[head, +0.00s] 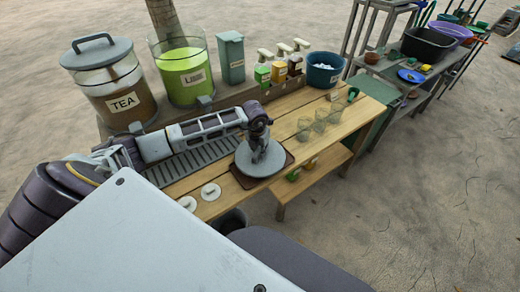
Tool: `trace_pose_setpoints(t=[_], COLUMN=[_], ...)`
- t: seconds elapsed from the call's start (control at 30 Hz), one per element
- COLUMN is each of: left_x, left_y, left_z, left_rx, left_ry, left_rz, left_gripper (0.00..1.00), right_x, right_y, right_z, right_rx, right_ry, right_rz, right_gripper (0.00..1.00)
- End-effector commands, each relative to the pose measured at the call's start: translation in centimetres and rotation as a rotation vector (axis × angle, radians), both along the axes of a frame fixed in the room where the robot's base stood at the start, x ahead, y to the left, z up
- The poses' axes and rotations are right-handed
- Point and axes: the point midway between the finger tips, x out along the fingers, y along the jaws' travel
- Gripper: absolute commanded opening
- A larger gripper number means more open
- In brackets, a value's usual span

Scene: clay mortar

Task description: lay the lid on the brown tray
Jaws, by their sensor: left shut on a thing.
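My left gripper (261,152) reaches over the wooden table from the left and points down. It is shut on the round grey lid (245,161), at its middle, where the fingers hide the grip. The lid lies flat over the brown tray (236,178), a dark square whose edges and corners show around the lid. I cannot tell whether the lid touches the tray or is just above it. My right gripper is not in view.
A lidded tea jar (112,85) and an open jar of green liquid (184,70) stand at the back left. Clear glasses (321,120) stand right of the tray. Two white discs (211,192) lie at the front left. A blue bucket (324,71) stands at the back right.

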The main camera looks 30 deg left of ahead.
Motion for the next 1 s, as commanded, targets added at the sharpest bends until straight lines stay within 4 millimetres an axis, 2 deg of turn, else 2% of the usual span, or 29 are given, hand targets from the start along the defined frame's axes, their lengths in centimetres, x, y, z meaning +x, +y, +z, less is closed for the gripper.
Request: trace_pose_setpoints(t=[0.33,0.37,0.53,0.77,0.9,1.0], left_x=[0.02,0.03,0.02,0.0,-0.01,0.0], left_y=[0.01,0.01,0.01,0.02,0.02,0.01], left_z=[-0.43,-0.39,-0.37,-0.41,-0.41,-0.41], left_rx=[0.0,0.0,0.0,0.0,0.0,0.0], left_ry=[-0.001,-0.001,-0.001,0.0,0.0,0.0], left_rz=[0.0,0.0,0.0,0.0,0.0,0.0], left_gripper=[0.0,0.2,0.41,0.42,0.6,0.63], right_x=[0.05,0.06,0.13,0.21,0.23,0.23], right_y=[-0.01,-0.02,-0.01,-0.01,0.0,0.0], right_z=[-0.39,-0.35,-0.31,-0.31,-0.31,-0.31], right_rx=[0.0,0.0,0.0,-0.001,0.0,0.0], right_ry=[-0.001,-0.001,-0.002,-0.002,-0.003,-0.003], right_rz=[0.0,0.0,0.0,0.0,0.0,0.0], right_gripper=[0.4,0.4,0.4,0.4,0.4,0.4])
